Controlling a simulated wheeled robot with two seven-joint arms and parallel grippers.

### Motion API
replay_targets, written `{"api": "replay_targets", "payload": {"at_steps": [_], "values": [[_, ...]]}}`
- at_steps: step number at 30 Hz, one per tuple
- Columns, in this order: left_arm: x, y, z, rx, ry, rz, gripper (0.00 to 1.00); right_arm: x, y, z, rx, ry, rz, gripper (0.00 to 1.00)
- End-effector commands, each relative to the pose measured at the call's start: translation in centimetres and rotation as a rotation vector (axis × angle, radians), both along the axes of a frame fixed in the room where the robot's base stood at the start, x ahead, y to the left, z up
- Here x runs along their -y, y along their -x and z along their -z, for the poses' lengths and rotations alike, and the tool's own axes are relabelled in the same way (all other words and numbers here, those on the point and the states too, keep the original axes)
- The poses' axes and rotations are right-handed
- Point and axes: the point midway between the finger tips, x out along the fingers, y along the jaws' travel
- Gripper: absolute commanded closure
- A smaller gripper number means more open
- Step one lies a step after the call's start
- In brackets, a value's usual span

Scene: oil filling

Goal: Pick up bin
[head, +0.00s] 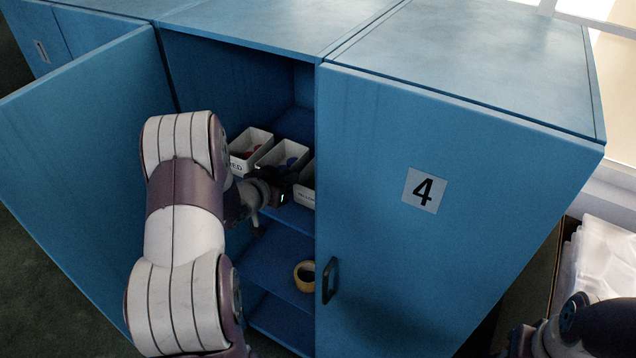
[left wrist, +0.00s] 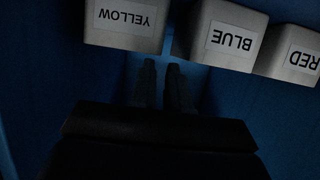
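Three small white bins stand in a row on the upper shelf of the open blue cabinet. The red-labelled bin (head: 240,166) is at the left, the blue-labelled bin (head: 263,168) in the middle, and the yellow-labelled bin (head: 304,197) is partly hidden by the cabinet's right door. In the left wrist view the labels are upside down on the yellow bin (left wrist: 122,38), the blue bin (left wrist: 213,52) and the red bin (left wrist: 284,66). My left gripper (left wrist: 161,68) is empty, its fingers a small gap apart, pointing between the yellow and blue bins. My right gripper is unclear at the lower right.
The left cabinet door (head: 85,160) stands open. The right door (head: 425,255), marked 4, is closed and borders the opening closely. A tape roll (head: 304,276) lies on the lower shelf. Clear plastic items (head: 603,262) sit in a box at the right.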

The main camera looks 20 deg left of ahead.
Motion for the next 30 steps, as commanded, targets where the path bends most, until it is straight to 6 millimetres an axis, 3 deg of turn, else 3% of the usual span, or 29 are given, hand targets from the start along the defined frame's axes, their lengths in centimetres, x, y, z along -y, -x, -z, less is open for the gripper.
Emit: {"api": "replay_targets", "payload": {"at_steps": [12,19,20,21,30], "values": [[0.2,-5.9,2.0,-0.001,-0.001,0.000,0.84,0.0,0.0,-1.9,0.000,0.000,0.000,0.57],[0.2,-6.2,2.2,-0.001,-0.002,-0.001,0.84,0.0,0.0,-1.9,0.000,0.000,0.000,0.57],[0.2,-6.2,2.2,-0.001,-0.002,-0.001,0.87,0.0,0.0,-1.9,0.000,0.000,0.000,0.57],[0.2,-6.2,2.2,-0.001,-0.002,-0.001,1.00,0.0,0.0,-1.9,0.000,0.000,0.000,0.57],[0.2,-6.2,2.2,0.000,-0.002,-0.001,1.00,0.0,0.0,-1.9,0.000,0.000,0.000,0.57]]}}
